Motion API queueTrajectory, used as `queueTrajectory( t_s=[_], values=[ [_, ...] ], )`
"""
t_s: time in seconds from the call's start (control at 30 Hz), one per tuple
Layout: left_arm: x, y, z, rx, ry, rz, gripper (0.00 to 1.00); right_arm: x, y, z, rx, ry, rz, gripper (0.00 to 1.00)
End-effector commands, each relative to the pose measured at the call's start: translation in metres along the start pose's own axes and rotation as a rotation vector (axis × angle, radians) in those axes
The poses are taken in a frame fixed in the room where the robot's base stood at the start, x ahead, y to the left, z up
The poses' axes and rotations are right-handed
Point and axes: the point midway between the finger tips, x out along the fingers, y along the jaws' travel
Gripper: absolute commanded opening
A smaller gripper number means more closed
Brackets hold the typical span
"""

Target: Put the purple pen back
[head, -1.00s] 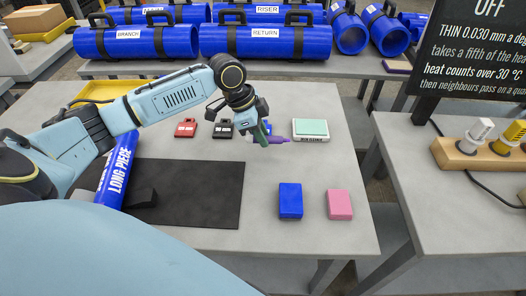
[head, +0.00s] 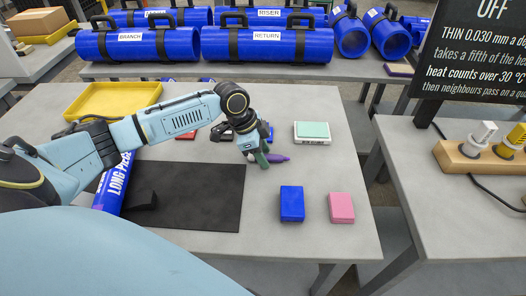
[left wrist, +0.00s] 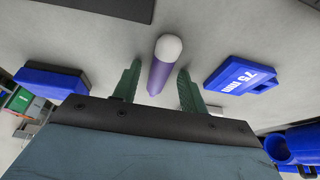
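The purple pen (head: 279,158) shows in the head view just right of my left gripper's fingers, over the grey table. My left gripper (head: 261,159) points down there. In the left wrist view the pen (left wrist: 160,72) has a pale rounded end and runs between the two green fingers (left wrist: 157,86). Gaps show on both sides of the pen, so the fingers are open around it. Its rear part is hidden behind the gripper body. I cannot tell whether the pen rests on the table. My right gripper is not in view.
A blue block (head: 292,204) and a pink block (head: 341,208) lie nearer on the table. A white box with a green top (head: 312,132) is behind to the right. A blue 75 mm case (left wrist: 241,76) is close beside the gripper. A black mat (head: 200,197) lies left.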

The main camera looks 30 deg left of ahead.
Motion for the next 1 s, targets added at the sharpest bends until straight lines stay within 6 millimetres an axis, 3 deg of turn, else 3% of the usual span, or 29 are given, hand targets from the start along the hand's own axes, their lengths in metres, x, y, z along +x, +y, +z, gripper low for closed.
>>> queueTrajectory(
  t_s=[0.23, 0.37, 0.8, 1.0],
  values=[
    [0.0, 0.001, 0.0, 0.0, -0.001, 0.002, 0.44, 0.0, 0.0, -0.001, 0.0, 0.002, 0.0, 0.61],
    [-0.011, 0.0, -0.001, 0.001, -0.001, 0.001, 0.44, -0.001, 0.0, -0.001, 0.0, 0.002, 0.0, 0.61],
    [-0.099, 0.0, -0.001, 0.001, -0.001, -0.001, 0.44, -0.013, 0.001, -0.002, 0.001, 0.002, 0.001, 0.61],
    [-0.12, 0.0, -0.001, -0.001, -0.001, 0.002, 0.44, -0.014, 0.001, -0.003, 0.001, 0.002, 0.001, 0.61]
  ],
)
